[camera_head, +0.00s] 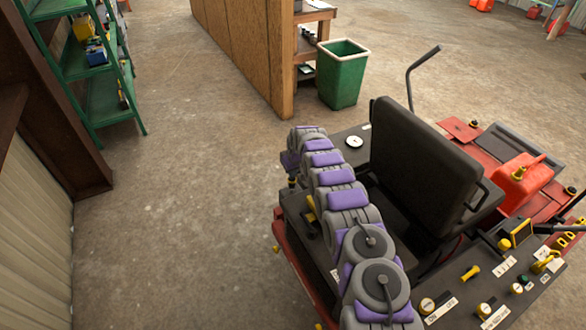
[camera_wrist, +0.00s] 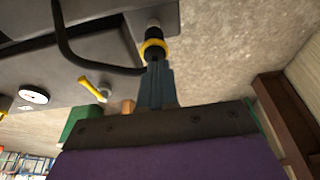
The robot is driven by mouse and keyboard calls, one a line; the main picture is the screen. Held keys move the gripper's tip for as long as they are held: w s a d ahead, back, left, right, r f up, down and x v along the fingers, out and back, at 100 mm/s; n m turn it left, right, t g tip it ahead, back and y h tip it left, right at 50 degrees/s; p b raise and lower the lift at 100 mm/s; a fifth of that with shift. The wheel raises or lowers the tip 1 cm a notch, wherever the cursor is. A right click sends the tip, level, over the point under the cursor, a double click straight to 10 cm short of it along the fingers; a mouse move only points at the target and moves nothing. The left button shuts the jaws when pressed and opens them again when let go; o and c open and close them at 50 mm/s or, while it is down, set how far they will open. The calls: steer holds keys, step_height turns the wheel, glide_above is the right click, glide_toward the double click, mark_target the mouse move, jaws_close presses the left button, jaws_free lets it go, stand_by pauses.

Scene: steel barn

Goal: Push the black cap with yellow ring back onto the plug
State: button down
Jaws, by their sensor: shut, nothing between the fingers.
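The black cap with a yellow ring (camera_wrist: 154,48) is in the upper middle of the wrist view. A pale grey piece, perhaps the plug (camera_wrist: 153,26), shows just beyond it against the dark machine body. My gripper (camera_wrist: 157,66) is shut and empty. Its fingertips point at the cap and look very close to it or touching; I cannot tell which. In the head view, a small black and yellow piece that looks like the cap (camera_head: 292,180) shows at the mower's left edge, just below the end of my arm. The fingers are hidden there.
The red mower with its black seat (camera_head: 425,155) fills the right of the head view. A yellow lever (camera_wrist: 93,88) and a white dial (camera_wrist: 33,97) are on its side panel. A green bin (camera_head: 342,75) and wooden partition (camera_head: 245,50) stand behind.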

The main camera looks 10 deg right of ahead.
mark_target(293, 182)
steer(key=shift+d+f, duration=0.2)
steer(key=shift+f, duration=0.5)
steer(key=shift+d+f, duration=0.2)
steer(key=shift+f, duration=0.5)
steer(key=shift+a, duration=0.25)
steer(key=shift+s+d+f+b, duration=0.1)
steer(key=shift+f+b, duration=0.25)
steer(key=shift+f, duration=1.45)
steer(key=shift+r, duration=0.5)
steer(key=w+p+v, duration=0.1)
steer(key=p+v, duration=0.2)
steer(key=v, duration=1)
steer(key=shift+p, duration=0.3)
steer(key=shift+a+r, duration=0.2)
